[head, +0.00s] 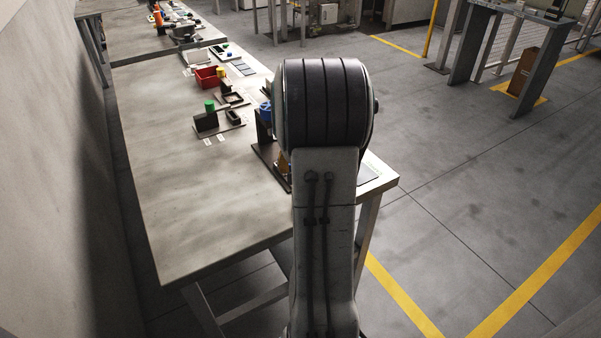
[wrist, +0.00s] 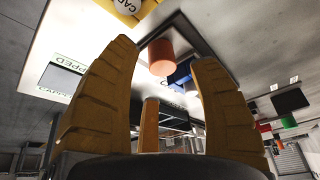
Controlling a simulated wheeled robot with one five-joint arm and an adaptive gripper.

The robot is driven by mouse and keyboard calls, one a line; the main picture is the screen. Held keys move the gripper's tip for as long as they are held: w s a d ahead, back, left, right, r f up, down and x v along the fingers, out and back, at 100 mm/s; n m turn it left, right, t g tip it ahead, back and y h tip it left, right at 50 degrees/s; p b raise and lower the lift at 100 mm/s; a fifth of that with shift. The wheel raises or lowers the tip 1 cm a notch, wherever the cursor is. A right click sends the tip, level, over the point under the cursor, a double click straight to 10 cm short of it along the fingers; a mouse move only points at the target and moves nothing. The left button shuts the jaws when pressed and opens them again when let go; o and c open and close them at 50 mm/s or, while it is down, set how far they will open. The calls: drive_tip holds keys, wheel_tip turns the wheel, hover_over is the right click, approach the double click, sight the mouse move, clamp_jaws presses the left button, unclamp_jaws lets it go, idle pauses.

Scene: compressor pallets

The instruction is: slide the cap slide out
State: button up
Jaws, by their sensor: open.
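In the wrist view my gripper (wrist: 165,50) is open, with yellow fingers spread left and right and a third finger low in the middle. An orange-red cylinder (wrist: 161,58) shows between the fingertips, with nothing gripped. I cannot tell whether it belongs to the cap slide. A blue part (wrist: 182,74) lies just behind it, partly hidden by the right finger. A yellow piece with lettering that starts "CAP" (wrist: 130,8) is cut off at the top edge. In the head view my arm hides most of this station; a blue part (head: 265,111) shows beside it.
A pale panel with a label reading "CAPPED" (wrist: 70,64) and a grey pad (wrist: 60,79) lies left in the wrist view. On the bench (head: 180,150), a green-topped block (head: 207,120) and a red bin (head: 206,77) stand farther back. The bench's left side is clear.

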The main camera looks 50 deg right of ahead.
drive_tip(key=v, duration=0.8)
idle(0.5)
